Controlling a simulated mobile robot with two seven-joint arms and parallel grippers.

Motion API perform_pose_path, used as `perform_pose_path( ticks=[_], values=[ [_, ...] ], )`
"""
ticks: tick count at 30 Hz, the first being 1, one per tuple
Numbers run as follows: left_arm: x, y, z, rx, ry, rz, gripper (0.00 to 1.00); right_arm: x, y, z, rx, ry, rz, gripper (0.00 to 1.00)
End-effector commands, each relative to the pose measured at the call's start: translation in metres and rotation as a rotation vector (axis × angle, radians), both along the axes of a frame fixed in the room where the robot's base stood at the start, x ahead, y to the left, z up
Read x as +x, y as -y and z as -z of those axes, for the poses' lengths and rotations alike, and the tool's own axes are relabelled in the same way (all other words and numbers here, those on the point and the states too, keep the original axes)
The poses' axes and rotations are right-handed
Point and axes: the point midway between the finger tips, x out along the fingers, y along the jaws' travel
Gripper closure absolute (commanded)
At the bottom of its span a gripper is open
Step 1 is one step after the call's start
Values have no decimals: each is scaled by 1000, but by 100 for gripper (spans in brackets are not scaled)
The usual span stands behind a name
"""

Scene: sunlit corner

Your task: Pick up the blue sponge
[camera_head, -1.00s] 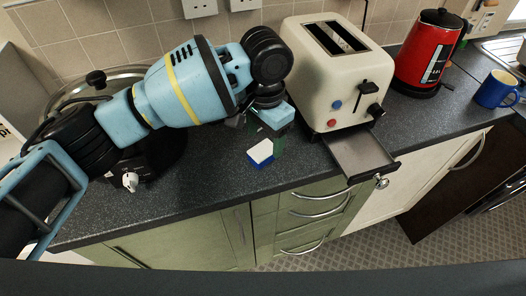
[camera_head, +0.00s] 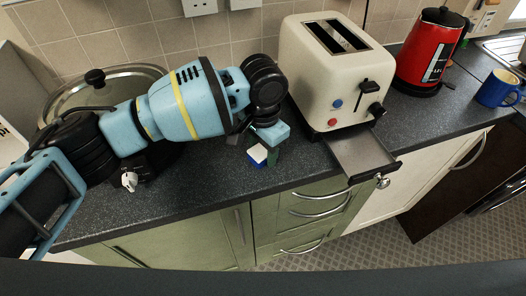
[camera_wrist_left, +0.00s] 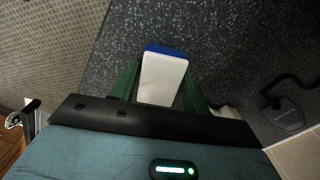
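The blue sponge (camera_head: 257,154), a small block with a white face and a blue side, lies on the dark worktop in front of the toaster. In the left wrist view the sponge (camera_wrist_left: 163,78) shows its white face, with a blue edge at the far end. My left gripper (camera_head: 264,158) is low over the sponge and partly hides it. In the left wrist view its green fingers (camera_wrist_left: 161,84) are open, one on each side of the sponge. I cannot tell whether either finger touches it. My right gripper is not in view.
A cream toaster (camera_head: 332,75) with its tray (camera_head: 362,152) pulled out stands just right of my left gripper. A pan with a glass lid (camera_head: 70,92) stands behind my left arm. A red kettle (camera_head: 428,50) and blue mug (camera_head: 497,90) are farther right. The worktop's front edge is close.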

Motion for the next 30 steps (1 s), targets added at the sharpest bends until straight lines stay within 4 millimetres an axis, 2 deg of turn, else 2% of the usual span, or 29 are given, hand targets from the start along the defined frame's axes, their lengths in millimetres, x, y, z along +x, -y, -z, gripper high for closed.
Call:
perform_pose_path(
  ticks=[1,6,17,20,25,30],
  values=[
    [0,0,0,0,0,0,61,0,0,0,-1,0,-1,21],
    [0,0,0,0,0,0,82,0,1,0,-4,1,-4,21],
    [0,1,-6,-2,1,1,82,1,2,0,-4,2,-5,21],
    [0,1,-14,-2,2,1,82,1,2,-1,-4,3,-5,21],
    [1,1,-39,-3,4,1,82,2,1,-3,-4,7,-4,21],
    [-38,4,-42,-3,3,7,82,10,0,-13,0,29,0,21]
  ],
)
